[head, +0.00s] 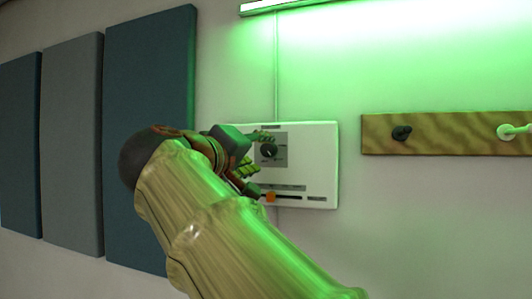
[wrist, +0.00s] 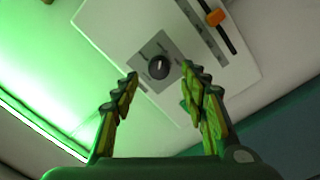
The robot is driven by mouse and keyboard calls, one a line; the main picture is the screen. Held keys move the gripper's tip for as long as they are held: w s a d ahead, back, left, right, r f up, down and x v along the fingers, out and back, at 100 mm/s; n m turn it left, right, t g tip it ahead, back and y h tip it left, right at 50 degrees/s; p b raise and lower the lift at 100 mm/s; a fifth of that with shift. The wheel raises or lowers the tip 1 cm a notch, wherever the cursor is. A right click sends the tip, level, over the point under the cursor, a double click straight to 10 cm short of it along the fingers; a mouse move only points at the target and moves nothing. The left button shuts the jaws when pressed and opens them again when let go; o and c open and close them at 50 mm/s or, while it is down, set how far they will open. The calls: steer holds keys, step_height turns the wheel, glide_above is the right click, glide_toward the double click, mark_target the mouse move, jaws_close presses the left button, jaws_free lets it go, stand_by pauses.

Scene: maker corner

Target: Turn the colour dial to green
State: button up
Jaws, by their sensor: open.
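The colour dial (head: 268,150) is a dark round knob on a grey square plate, set in a white wall panel (head: 325,150). In the wrist view the dial (wrist: 159,67) lies ahead of the fingertips and roughly between them, with a gap. My gripper (wrist: 158,82) is open and empty; in the head view my gripper (head: 256,153) is in front of the panel's left part, close to the dial. The lamp bar (head: 300,6) above glows green. The small labels around the dial are too small to read.
An orange slider (head: 270,197) sits in a dark slot low on the panel. A wooden rail (head: 450,134) with a dark hook (head: 402,132) and a pale hook (head: 508,131) is to the right. Blue and grey wall panels (head: 72,140) stand on the left.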

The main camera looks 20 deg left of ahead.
steer(key=s, duration=0.7)
steer(key=shift+s+a+f, duration=0.2)
steer(key=shift+s+a, duration=0.1)
steer(key=shift+a, duration=0.1)
steer(key=a+f+n+g+y, duration=0.2)
steer(key=a+f, duration=0.1)
steer(key=f, duration=0.4)
steer(key=a+f+n+g+y, duration=0.1)
steer(key=a+f+n, duration=0.15)
steer(key=f, duration=0.35)
steer(key=s+d+f+g, duration=0.1)
steer(key=d+f+g, duration=0.15)
steer(key=f, duration=0.55)
steer(key=s+d+f+g, duration=0.1)
steer(key=d+f+g, duration=0.15)
steer(key=f, duration=0.55)
steer(key=s+d+f+m+g, duration=0.35)
steer(key=s+d+f, duration=0.25)
steer(key=d+f, duration=0.6)
steer(key=s+d+f+m+g, duration=0.2)
steer(key=s+d+f+m, duration=0.3)
steer(key=d+f, duration=0.75)
steer(key=s+d+m, duration=0.5)
steer(key=d, duration=0.9)
steer(key=shift+s+t+h, duration=0.2)
steer(key=shift+t+h, duration=0.2)
steer(key=shift+t, duration=0.05)
